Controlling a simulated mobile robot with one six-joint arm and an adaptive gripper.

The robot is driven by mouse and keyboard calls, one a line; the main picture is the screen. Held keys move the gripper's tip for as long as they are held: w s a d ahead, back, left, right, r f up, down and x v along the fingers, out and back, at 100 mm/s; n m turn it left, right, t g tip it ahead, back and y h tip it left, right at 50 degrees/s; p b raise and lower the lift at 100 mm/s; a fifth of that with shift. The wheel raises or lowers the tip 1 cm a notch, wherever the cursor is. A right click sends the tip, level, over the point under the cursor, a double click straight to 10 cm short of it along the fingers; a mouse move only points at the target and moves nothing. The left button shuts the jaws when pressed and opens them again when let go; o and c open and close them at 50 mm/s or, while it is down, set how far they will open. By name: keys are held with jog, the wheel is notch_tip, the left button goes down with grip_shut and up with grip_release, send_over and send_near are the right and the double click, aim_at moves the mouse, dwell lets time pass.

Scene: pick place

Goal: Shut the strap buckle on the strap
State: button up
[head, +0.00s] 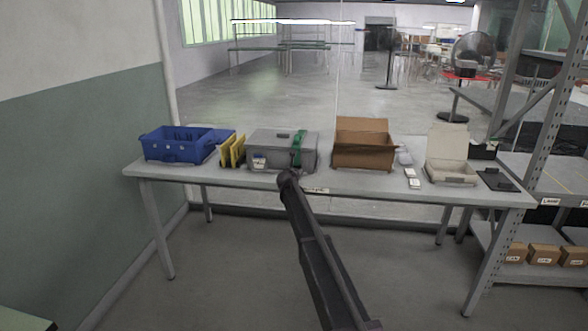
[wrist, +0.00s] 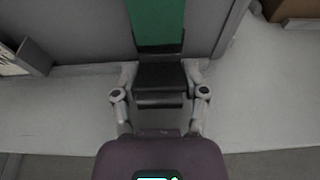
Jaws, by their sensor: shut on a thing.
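A green strap (head: 299,143) runs over the grey case (head: 268,149) on the table. The strap also shows in the wrist view (wrist: 156,22), hanging down the front of the case. A black buckle (wrist: 160,78) sits at the strap's lower end. My gripper (wrist: 160,98) has its two fingers on either side of the buckle and is shut on it. In the head view my arm reaches up to the case front and hides the buckle. I cannot tell whether the buckle is latched.
On the table (head: 227,176), a blue crate (head: 165,152) and yellow upright pieces (head: 232,152) stand left of the case. A cardboard box (head: 362,158), small white items and an open pale box (head: 450,172) stand to the right. The floor in front is clear.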

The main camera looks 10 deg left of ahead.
jog(key=shift+w+r+g+p, duration=0.15)
jog(key=shift+r+g+p, duration=0.2)
jog(key=shift+g+p, duration=1.15)
jog(key=shift+w+r+g+p, duration=0.15)
jog(key=shift+r+g+p, duration=0.45)
jog(key=shift+p, duration=1.55)
jog(key=g+p, duration=0.2)
jog(key=shift+w+f+g, duration=0.1)
jog(key=shift+f+g, duration=0.15)
jog(key=shift+g, duration=0.05)
jog(key=shift+p, duration=0.35)
jog(key=o, duration=1.2)
jog(key=shift+f, duration=0.1)
jog(key=shift+c, duration=0.2)
jog(key=shift+f+b, duration=0.2)
jog(key=shift+b, duration=0.4)
